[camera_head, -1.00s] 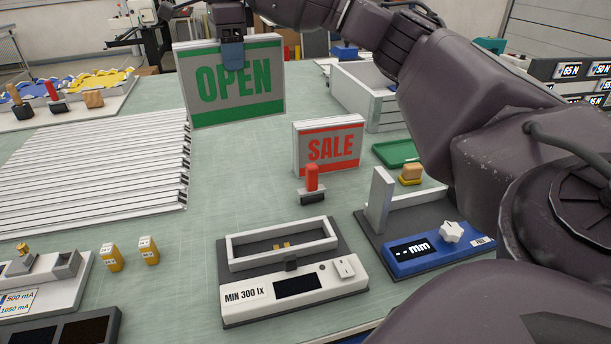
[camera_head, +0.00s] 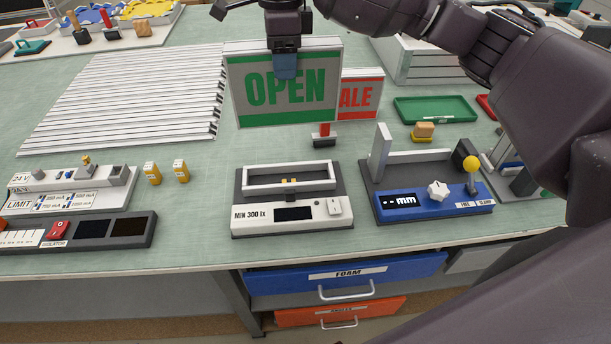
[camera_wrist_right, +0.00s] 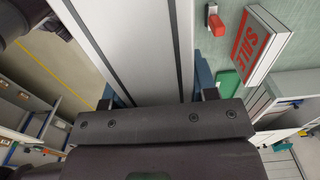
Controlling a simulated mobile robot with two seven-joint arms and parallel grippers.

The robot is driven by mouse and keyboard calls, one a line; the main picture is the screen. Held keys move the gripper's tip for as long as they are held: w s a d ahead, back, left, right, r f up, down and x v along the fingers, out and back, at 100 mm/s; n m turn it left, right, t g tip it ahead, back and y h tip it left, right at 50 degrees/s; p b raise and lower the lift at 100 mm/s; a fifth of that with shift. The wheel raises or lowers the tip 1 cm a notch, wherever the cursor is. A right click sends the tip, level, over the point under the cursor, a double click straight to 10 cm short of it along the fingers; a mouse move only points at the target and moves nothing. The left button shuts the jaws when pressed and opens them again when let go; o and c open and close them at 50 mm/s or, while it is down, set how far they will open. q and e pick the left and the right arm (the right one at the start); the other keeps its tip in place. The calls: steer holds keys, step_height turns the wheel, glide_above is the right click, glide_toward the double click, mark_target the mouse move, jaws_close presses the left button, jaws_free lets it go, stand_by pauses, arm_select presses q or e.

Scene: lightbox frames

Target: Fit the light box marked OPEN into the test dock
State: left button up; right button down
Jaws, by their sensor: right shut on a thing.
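The light box marked OPEN (camera_head: 285,100) hangs upright in my right gripper (camera_head: 286,62), which is shut on its top edge. It is held above the table, with its printed face toward the head camera. In the right wrist view the box's pale top edge (camera_wrist_right: 135,45) runs up between the fingers of my right gripper (camera_wrist_right: 158,95). The test dock (camera_head: 290,200), labelled MIN 300 lx, has a pale rectangular frame with a dark screen in front. The dock is below and in front of the box, and its frame holds no box. My left gripper is not in view.
The SALE light box (camera_head: 362,97) stands partly hidden behind the OPEN box; it also shows in the wrist view (camera_wrist_right: 256,42). A red-handled tool (camera_head: 325,136) stands behind the dock. A blue mm gauge (camera_head: 430,200) is right of it. Slatted panels (camera_head: 140,95) lie left.

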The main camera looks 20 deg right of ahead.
mark_target(284, 96)
step_height(284, 96, down, 20)
steer(key=p, duration=0.1)
steer(key=shift+w+a+p, duration=0.15)
steer(key=shift+a+p, duration=0.1)
steer(key=shift+p, duration=0.05)
stand_by(0.4)
steer(key=shift+f, duration=0.1)
steer(key=shift+c, duration=2)
jaws_free()
step_height(284, 96, up, 12)
steer(key=shift+r+b, duration=0.15)
steer(key=shift+b, duration=0.55)
